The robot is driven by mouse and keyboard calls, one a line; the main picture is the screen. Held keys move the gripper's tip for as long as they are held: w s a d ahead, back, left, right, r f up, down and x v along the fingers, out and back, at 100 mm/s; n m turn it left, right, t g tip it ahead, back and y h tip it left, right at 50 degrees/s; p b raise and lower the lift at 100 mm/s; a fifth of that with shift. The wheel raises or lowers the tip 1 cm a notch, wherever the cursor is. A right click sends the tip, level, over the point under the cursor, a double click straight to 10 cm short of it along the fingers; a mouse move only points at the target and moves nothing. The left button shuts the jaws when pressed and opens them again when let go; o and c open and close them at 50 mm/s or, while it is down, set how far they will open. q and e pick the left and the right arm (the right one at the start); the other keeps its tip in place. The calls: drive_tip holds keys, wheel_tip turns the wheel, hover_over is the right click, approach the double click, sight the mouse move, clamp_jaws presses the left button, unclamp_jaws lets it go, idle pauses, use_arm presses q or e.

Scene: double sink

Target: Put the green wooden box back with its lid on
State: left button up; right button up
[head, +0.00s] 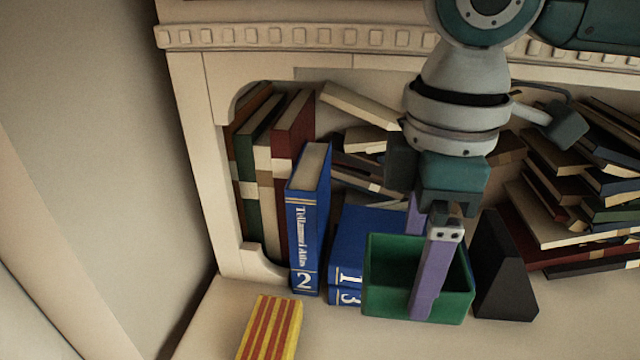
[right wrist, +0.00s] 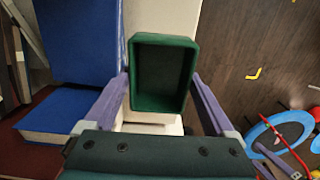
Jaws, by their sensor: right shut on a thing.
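The green box (head: 390,290) is open at the top and looks empty inside, with no lid on it. It is at the front of the shelf top, right of the blue books; I cannot tell whether it rests on the surface or hangs just above. My right gripper (head: 425,290) comes down from above, its purple fingers shut on the box, one finger in front and one behind. In the right wrist view the box (right wrist: 163,75) shows between the two fingers. I see no green lid. My left gripper is not in view.
Blue book 2 (head: 308,225) stands upright, with more blue books (head: 365,245) beside it. A black wedge-shaped bookend (head: 503,270) is close right of the box. A red-yellow striped block (head: 270,328) lies at front left. Book piles (head: 590,190) fill the right.

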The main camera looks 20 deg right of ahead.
use_arm(q)
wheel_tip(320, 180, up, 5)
drive_tip(key=p, duration=0.3)
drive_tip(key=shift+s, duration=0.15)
use_arm(e)
wheel_tip(320, 180, up, 4)
drive_tip(key=shift+r, duration=0.1)
